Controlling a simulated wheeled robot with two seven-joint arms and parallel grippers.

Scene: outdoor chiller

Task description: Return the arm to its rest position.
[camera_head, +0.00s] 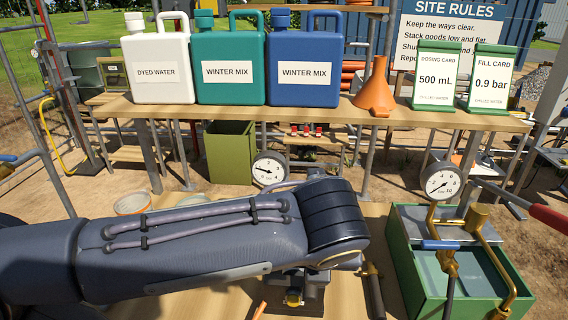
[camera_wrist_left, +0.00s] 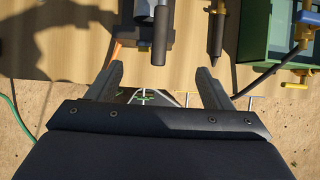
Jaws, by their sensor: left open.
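My left arm (camera_head: 200,245) comes in from the left in the head view and stretches across the front of the lower wooden bench, hiding much of it. Its gripper cannot be made out there. In the left wrist view, my left gripper (camera_wrist_left: 160,72) has its two fingers spread wide with nothing held between them. Its fingertips lie near the wooden bench's edge. A dark cylindrical handle (camera_wrist_left: 160,38) shows just beyond the gap between the fingers. My right arm and gripper are not in view.
A green box (camera_head: 408,270) with brass piping stands at right, a pressure gauge (camera_head: 441,181) above it. Another gauge (camera_head: 269,169) stands behind my arm. The raised shelf (camera_head: 330,117) holds jugs, an orange funnel (camera_head: 375,90) and two cards. A pointed tool (camera_wrist_left: 215,35) lies right of the handle.

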